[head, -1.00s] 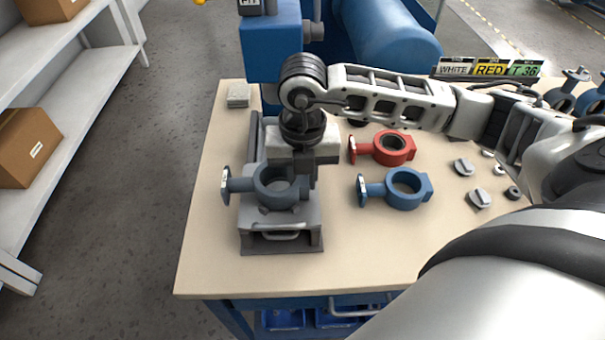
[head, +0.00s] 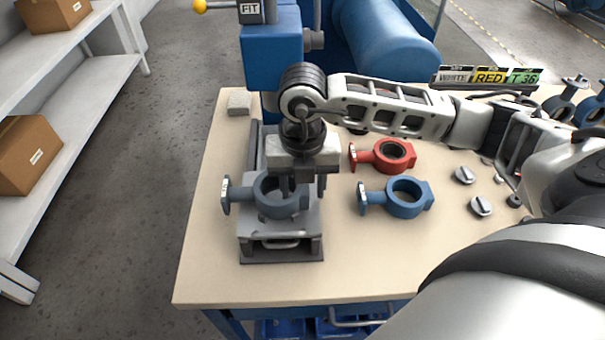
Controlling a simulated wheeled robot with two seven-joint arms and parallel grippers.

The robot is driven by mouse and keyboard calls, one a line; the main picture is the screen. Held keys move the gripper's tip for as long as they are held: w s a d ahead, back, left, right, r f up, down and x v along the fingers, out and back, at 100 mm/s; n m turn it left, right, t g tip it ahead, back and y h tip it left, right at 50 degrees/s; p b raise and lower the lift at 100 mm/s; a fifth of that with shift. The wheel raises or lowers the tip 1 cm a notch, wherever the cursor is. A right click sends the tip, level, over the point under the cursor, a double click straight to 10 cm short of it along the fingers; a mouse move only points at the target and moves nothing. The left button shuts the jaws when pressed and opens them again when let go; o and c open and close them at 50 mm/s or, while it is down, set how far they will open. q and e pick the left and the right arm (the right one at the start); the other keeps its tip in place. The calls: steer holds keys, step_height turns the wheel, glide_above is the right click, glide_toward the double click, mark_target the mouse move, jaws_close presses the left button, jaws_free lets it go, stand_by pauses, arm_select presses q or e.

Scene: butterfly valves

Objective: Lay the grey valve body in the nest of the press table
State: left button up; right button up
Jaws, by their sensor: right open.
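The grey valve body (head: 262,207), a ring with a flanged neck to the left, lies flat on the press table (head: 284,238). Its ring is over the nest area, which it mostly hides; I cannot tell how fully it is seated. My right gripper (head: 302,188) is open, just above and behind the ring's right side. Its fingers partly overlap the ring in the picture, and I cannot tell whether they touch it. My left gripper is not in view.
A red valve body (head: 394,163) and a blue valve body (head: 405,211) lie on the worktable (head: 350,262) to the right. Small grey parts (head: 481,206) lie farther right. The blue press (head: 272,55) stands behind. The worktable's front is clear.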

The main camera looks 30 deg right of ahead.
step_height(320, 180, up, 16)
steer(key=shift+p, duration=0.4)
stand_by(0.4)
